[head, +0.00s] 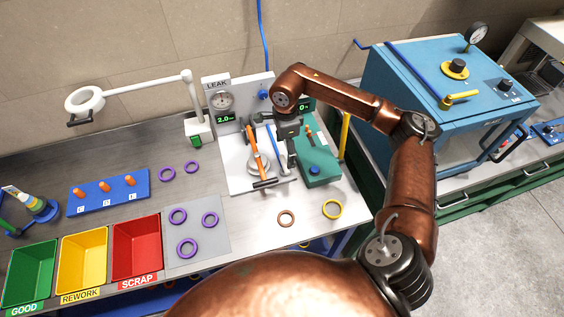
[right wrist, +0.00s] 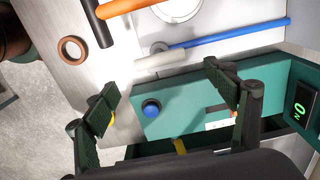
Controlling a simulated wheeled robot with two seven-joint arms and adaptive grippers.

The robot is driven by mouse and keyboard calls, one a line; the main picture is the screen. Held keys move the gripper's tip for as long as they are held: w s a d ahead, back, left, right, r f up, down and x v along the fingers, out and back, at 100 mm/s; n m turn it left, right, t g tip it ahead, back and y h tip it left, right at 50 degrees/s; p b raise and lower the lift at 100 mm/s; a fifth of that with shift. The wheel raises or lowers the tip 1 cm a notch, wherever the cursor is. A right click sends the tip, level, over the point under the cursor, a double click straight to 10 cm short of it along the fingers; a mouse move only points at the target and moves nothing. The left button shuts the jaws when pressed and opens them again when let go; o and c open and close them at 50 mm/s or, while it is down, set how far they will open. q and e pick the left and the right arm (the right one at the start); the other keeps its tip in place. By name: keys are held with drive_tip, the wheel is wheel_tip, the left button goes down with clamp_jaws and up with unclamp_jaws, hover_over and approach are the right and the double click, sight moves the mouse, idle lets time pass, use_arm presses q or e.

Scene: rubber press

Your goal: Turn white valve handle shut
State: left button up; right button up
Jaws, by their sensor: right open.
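The white valve handle (right wrist: 160,65) shows in the right wrist view as a short white grip in line with a blue bar (right wrist: 235,34). In the head view the blue bar (head: 271,138) stands on the white leak-test plate, and my gripper partly covers this area. My right gripper (head: 289,143) is above the plate and the green box. In the right wrist view its fingers (right wrist: 165,93) are spread wide and empty. The white handle lies beyond the fingertips, across the gap between them; I see no contact. My left gripper is not in view.
An orange lever (head: 252,142) with a black crossbar stands left of the blue bar. The green box (head: 318,164) with a blue button is close on the right. A brown ring (head: 286,218) and a yellow ring (head: 332,209) lie in front. Coloured bins stand at the left.

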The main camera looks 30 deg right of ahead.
sight(284, 167)
drive_tip(key=shift+f, duration=0.45)
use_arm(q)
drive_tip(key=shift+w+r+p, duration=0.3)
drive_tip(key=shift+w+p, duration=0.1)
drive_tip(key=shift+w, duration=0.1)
use_arm(e)
drive_tip(key=shift+f, duration=3.5)
drive_tip(key=shift+c, duration=0.6)
drive_tip(key=c, duration=1)
drive_tip(key=shift+c, duration=0.2)
